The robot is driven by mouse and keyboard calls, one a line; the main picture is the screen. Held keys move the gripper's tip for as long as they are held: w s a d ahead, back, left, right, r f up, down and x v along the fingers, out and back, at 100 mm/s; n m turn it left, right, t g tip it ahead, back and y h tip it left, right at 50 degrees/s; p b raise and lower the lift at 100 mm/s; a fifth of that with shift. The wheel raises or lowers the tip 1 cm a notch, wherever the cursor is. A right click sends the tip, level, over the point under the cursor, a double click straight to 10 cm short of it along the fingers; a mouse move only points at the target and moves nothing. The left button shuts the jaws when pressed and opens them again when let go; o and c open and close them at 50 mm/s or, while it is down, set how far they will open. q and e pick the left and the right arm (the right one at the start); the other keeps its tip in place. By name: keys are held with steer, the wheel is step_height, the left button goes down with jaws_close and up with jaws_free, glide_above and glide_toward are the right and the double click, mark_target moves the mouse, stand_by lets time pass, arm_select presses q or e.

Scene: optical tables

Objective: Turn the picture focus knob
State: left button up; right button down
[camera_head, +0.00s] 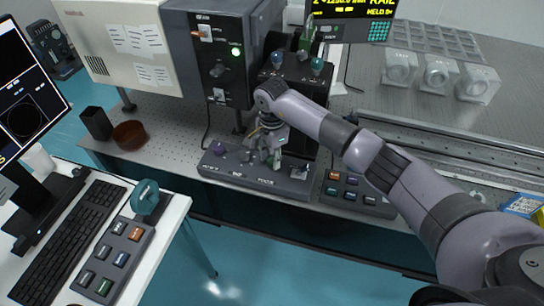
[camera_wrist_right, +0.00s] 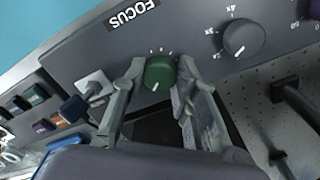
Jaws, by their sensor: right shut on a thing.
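The focus knob (camera_wrist_right: 160,74) is a green round knob with a white pointer line, below the upside-down FOCUS label (camera_wrist_right: 133,14) in the right wrist view. It sits on the grey control panel (camera_head: 240,176), on the bench's front edge. My right gripper (camera_wrist_right: 160,80) is shut on the knob, one finger on each side of it. In the head view the right gripper (camera_head: 268,152) points down at the panel and hides the knob. My left gripper is not in view.
A grey knob (camera_wrist_right: 243,38) with a magnification scale and a toggle switch (camera_wrist_right: 94,86) flank the focus knob. A button box (camera_head: 352,192) stands to the right. A keyboard (camera_head: 70,240) and monitor (camera_head: 28,115) stand at the left.

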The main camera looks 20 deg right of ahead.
steer(key=shift+f+m+b, duration=0.1)
steer(key=shift+m+b, duration=0.6)
steer(key=shift+m, duration=0.3)
steer(key=m+b, duration=0.1)
steer(key=m, duration=0.2)
steer(key=shift+m+b, duration=0.3)
steer(key=shift+b, duration=0.1)
steer(key=m+b, duration=0.1)
steer(key=m, duration=0.2)
steer(key=shift+m+b, duration=0.45)
steer(key=shift+m, duration=0.95)
steer(key=c, duration=1.2)
jaws_free()
steer(key=shift+c, duration=0.2)
